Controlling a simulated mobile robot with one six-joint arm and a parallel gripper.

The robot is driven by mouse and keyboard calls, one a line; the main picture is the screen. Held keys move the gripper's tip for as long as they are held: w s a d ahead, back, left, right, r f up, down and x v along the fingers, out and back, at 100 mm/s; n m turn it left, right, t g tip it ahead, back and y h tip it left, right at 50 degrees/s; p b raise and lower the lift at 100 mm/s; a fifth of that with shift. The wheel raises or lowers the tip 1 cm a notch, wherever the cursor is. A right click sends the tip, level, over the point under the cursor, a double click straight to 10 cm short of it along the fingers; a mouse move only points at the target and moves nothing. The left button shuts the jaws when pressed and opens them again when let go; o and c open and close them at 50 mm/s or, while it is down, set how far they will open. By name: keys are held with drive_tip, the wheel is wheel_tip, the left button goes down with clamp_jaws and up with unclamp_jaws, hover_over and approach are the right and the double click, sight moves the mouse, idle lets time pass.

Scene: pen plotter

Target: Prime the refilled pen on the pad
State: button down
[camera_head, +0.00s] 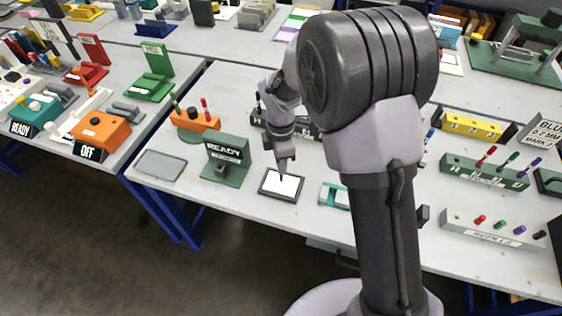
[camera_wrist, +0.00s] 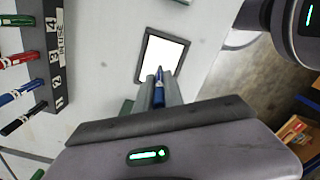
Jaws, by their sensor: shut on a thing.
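The pad (camera_head: 287,186) is a white sheet in a dark frame, lying flat on the grey table. It also shows in the wrist view (camera_wrist: 166,50), just beyond my fingertips. My gripper (camera_head: 284,163) points down over the pad's far part. In the wrist view my gripper (camera_wrist: 159,92) is shut on a blue pen (camera_wrist: 159,76), whose tip points toward the pad's near edge. I cannot tell whether the tip touches the pad. The sheet shows no clear mark. My arm covers part of the table in the head view.
A green stand reading READY (camera_head: 228,160) is left of the pad, with a grey tray (camera_head: 161,165) farther left. A teal-and-white item (camera_head: 333,196) is close on the right. A numbered rack (camera_wrist: 39,50) holds several pens. The table's front edge is near.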

drive_tip(key=shift+f+b, duration=0.35)
drive_tip(key=shift+f, duration=0.35)
drive_tip(key=shift+r, duration=0.1)
drive_tip(key=shift+r+p, duration=0.9)
drive_tip(key=shift+p, duration=0.05)
drive_tip(key=shift+s+d+f, duration=0.1)
drive_tip(key=shift+s+d, duration=0.1)
drive_tip(key=shift+d, duration=0.3)
drive_tip(key=shift+s+d, duration=0.15)
drive_tip(key=shift+d, duration=0.3)
drive_tip(key=shift+f+b, duration=0.55)
drive_tip(key=shift+f, duration=0.3)
drive_tip(key=shift+r, duration=0.1)
wheel_tip(320, 180, up, 8)
drive_tip(key=p, duration=0.7)
drive_tip(key=shift+f, duration=0.25)
